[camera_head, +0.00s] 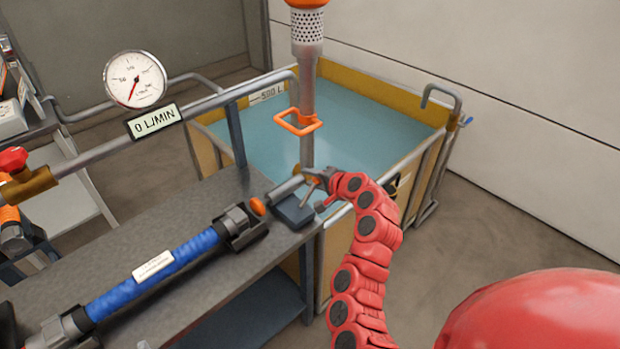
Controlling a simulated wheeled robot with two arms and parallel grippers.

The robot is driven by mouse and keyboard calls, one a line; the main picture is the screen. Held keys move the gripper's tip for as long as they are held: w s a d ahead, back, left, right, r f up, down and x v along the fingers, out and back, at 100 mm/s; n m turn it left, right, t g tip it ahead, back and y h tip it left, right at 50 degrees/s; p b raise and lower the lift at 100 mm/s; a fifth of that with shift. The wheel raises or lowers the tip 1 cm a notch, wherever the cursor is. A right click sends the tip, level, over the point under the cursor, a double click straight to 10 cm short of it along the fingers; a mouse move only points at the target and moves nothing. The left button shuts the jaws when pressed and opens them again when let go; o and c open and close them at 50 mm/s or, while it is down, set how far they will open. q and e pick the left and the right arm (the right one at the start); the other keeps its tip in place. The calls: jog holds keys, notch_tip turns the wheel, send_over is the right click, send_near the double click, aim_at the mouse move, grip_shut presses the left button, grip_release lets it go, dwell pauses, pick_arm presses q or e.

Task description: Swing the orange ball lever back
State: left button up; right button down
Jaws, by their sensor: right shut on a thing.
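The orange ball lever shows as a grey bar (286,188) above a dark block at the right end of the grey bench. An orange knob (258,206) sits at the bar's left end, beside the blue hose's clamp. My right gripper (309,183) is at the bar's right end, in front of the upright pipe. It is shut on the lever, and its fingers partly hide the place where they hold it. My left gripper is not in view.
A blue hose (160,268) lies clamped along the bench (200,205). A water tank (430,135) with a yellow rim stands behind. The upright pipe (307,95) carries an orange loop (298,122). A gauge (134,79) and a 0 L/MIN sign (154,121) are at left.

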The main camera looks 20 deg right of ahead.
dwell(0.4)
jog(key=c, duration=0.5)
grip_release()
jog(key=shift+f, duration=0.1)
jog(key=shift+c, duration=0.2)
jog(key=shift+s, duration=0.1)
jog(key=p+v, duration=0.5)
jog(key=v, duration=1.2)
jog(key=shift+p, duration=0.35)
jog(key=shift+d, duration=0.1)
